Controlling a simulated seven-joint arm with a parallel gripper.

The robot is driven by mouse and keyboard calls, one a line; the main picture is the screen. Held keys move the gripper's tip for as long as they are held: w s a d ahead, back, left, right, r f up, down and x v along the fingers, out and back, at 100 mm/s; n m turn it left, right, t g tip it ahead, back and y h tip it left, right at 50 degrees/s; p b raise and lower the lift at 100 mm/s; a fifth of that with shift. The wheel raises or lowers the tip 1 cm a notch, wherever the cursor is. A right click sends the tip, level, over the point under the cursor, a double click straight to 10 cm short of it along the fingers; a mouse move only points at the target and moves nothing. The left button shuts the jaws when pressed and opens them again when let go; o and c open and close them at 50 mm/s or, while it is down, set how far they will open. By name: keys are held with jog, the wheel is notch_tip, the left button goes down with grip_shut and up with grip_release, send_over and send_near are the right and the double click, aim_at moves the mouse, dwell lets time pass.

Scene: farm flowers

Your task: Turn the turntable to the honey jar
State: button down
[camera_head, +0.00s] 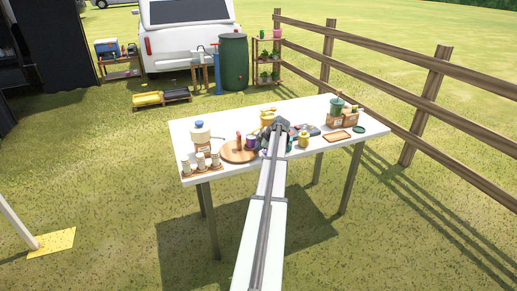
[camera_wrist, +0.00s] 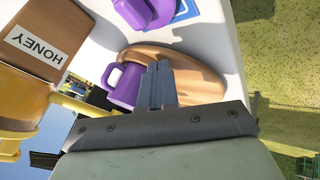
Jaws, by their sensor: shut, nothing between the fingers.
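The turntable (camera_head: 232,155) is a round wooden disc on the left half of the white table, partly hidden by my arm's end. It carries a purple mug (camera_head: 250,143) and an orange-red upright item (camera_head: 239,141). In the wrist view the turntable (camera_wrist: 195,68) lies behind my fingers, with a purple mug (camera_wrist: 124,88) on it. My gripper (camera_wrist: 157,85) is shut and empty, its tips over or against the disc; I cannot tell whether they touch. A brown-orange surface labelled HONEY (camera_wrist: 38,45) is at the wrist view's upper left. A small yellow jar (camera_head: 303,140) stands right of my arm.
A second purple mug (camera_wrist: 135,12) stands by a blue card. A white jar with a blue lid (camera_head: 200,133) and a rack of small jars (camera_head: 201,164) are left of the turntable. A yellow pitcher (camera_head: 267,117) is behind; wooden boxes (camera_head: 342,121) are at right.

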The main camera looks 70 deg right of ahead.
dwell(0.7)
jog(key=s+a, duration=0.3)
jog(key=shift+a, duration=0.15)
jog(key=d+v, duration=0.2)
jog(key=v, duration=0.7)
jog(key=shift+s+r, duration=0.35)
jog(key=shift+r, duration=0.1)
jog(key=shift+a, duration=0.1)
